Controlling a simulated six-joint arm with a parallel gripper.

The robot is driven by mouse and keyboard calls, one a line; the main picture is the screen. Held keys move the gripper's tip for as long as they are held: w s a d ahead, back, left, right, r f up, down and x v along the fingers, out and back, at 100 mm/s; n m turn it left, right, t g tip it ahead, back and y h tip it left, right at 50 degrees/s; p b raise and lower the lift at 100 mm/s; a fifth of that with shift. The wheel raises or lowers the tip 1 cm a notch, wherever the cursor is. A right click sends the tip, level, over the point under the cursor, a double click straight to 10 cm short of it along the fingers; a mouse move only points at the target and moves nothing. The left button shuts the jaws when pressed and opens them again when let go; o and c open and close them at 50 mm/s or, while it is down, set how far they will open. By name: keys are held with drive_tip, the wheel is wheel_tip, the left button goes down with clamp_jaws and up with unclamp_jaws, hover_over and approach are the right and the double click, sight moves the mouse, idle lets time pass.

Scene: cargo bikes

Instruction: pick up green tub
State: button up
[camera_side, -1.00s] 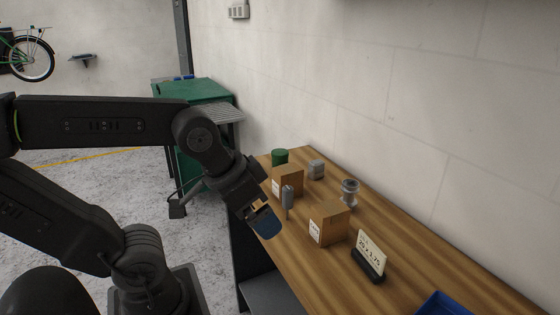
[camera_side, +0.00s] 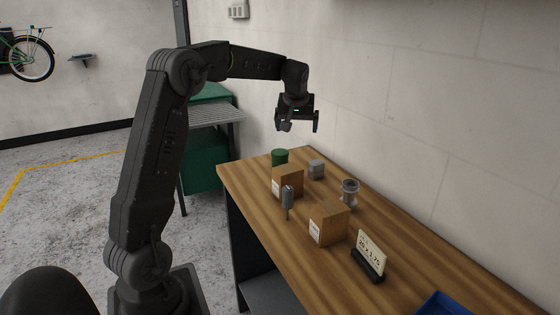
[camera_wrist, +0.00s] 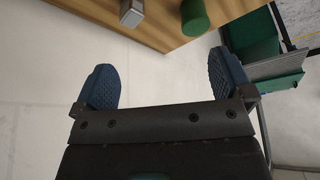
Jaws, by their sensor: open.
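The green tub (camera_side: 280,156) stands upright near the far end of the wooden bench, behind a cardboard box, which hides its lower part from the side camera. In the wrist view the green tub (camera_wrist: 194,17) shows at the top, beyond the fingers and between them, nearer the right one. My gripper (camera_side: 298,128) is above the far end of the bench, over and slightly right of the tub, clear of everything. In the wrist view its two blue fingertips (camera_wrist: 165,78) are wide apart with nothing between them.
A cardboard box (camera_side: 287,181) stands just in front of the tub, a grey block (camera_side: 316,169) right of it. A grey cylindrical tool (camera_side: 287,198), metal spool (camera_side: 349,192), second box (camera_side: 329,222), sign (camera_side: 370,256) and blue tray (camera_side: 444,305) lie nearer. A wall (camera_side: 420,110) runs behind the bench.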

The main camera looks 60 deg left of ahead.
sight(281, 153)
drive_tip(key=a+f+n, duration=0.1)
drive_tip(key=a+f, duration=0.3)
drive_tip(key=w+a+f+n, duration=0.1)
drive_tip(key=a+f, duration=0.4)
drive_tip(key=w+a+f+n+g, duration=0.1)
drive_tip(key=a+f, duration=0.3)
drive_tip(key=a, duration=0.1)
drive_tip(key=shift+a+f, duration=0.15)
drive_tip(key=shift+a, duration=0.1)
drive_tip(key=shift+x, duration=3.1)
drive_tip(key=shift+w, duration=0.1)
drive_tip(key=shift+y, duration=0.3)
drive_tip(key=c, duration=1.1)
drive_tip(key=shift+r, duration=0.2)
